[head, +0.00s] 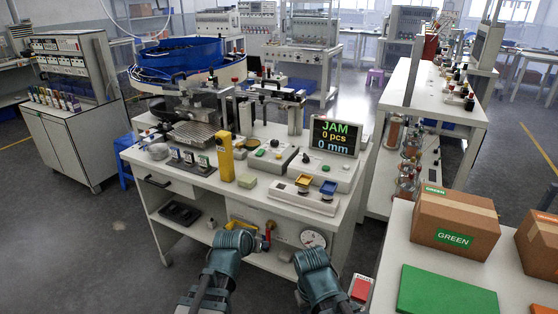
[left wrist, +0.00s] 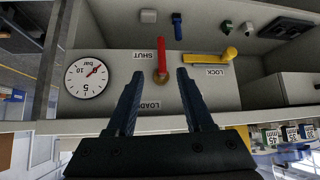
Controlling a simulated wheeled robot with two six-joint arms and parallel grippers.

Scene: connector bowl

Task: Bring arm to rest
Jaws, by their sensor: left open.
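My left gripper (left wrist: 157,76) is open in the left wrist view, its two dark fingers spread with nothing between them. It faces a panel with a red lever (left wrist: 160,56) labelled SHUT and LOAD, and a yellow lever (left wrist: 212,59) labelled LOCK. That view is upside down. In the head view my left arm comes up at the bottom centre, in front of the bench (head: 180,183); its fingers are hidden. My right arm is beside it on the right, also low, and its fingers cannot be made out.
A pressure gauge (head: 313,239) is on the lower panel near my right arm. The bench carries a blue bowl (head: 180,55), a yellow post (head: 226,157) and a JAM display (head: 335,136). A table with a GREEN box (head: 455,222) and a green mat (head: 445,291) stands at right.

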